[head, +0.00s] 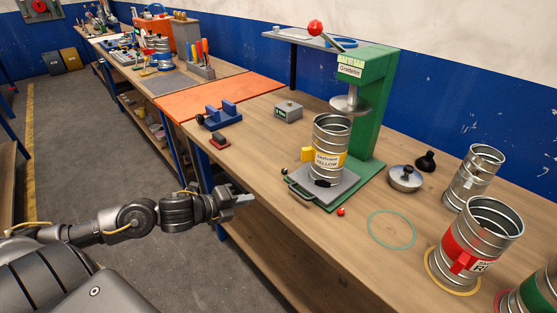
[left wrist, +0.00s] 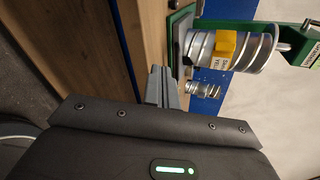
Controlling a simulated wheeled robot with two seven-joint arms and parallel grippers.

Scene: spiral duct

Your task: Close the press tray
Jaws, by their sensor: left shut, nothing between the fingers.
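The green press (head: 368,110) stands on the workbench, its grey plunger (head: 348,103) hanging from the top arm. The grey press tray (head: 345,188) lies at the press's base and is slid out toward the bench's front edge, with a dark handle (head: 298,193) at its front. A spiral duct with a yellow label (head: 328,162) stands upright on the tray, forward of the plunger; it also shows in the left wrist view (left wrist: 228,48). My left gripper (head: 245,199) is shut and empty, just off the bench's front edge, left of the handle and apart from it. My right gripper is out of view.
A red-labelled duct (head: 470,238) stands at the right. A blue fixture (head: 222,117) and a grey box (head: 288,111) are left of the press.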

